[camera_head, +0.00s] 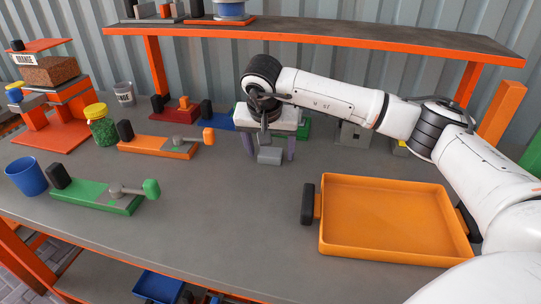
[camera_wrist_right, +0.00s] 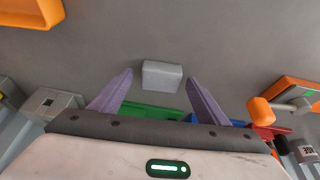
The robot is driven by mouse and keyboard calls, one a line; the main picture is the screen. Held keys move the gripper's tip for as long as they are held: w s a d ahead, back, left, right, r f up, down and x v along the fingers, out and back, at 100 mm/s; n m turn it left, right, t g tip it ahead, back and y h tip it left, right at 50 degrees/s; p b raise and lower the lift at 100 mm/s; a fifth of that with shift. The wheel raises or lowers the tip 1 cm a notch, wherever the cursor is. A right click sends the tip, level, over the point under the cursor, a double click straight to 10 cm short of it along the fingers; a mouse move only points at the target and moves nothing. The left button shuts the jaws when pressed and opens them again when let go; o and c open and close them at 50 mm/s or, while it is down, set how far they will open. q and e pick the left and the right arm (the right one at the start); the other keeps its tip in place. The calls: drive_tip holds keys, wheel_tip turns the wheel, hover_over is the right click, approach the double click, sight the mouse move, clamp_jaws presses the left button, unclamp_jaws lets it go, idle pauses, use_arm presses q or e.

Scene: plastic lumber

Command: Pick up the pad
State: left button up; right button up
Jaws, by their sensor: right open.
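A small light grey block (camera_head: 269,156), which looks like the pad, lies on the grey table in the middle of the head view. It also shows in the right wrist view (camera_wrist_right: 161,75), just beyond and between the fingertips. My right gripper (camera_head: 269,149) points down over it with its two purple fingers apart, one to each side. In the wrist view my right gripper (camera_wrist_right: 159,82) is open and empty. I cannot tell how high the fingertips are above the table. My left gripper is not in view.
An orange tray (camera_head: 392,254) stands at the right front. Green (camera_head: 95,197) and orange (camera_head: 160,147) tool boards lie at the left, near a blue cup (camera_head: 27,176) and a green jar (camera_head: 100,128). An orange-edged shelf (camera_head: 330,35) runs along the back. The table's middle front is clear.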

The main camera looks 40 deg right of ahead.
drive_tip(key=c, duration=1.1)
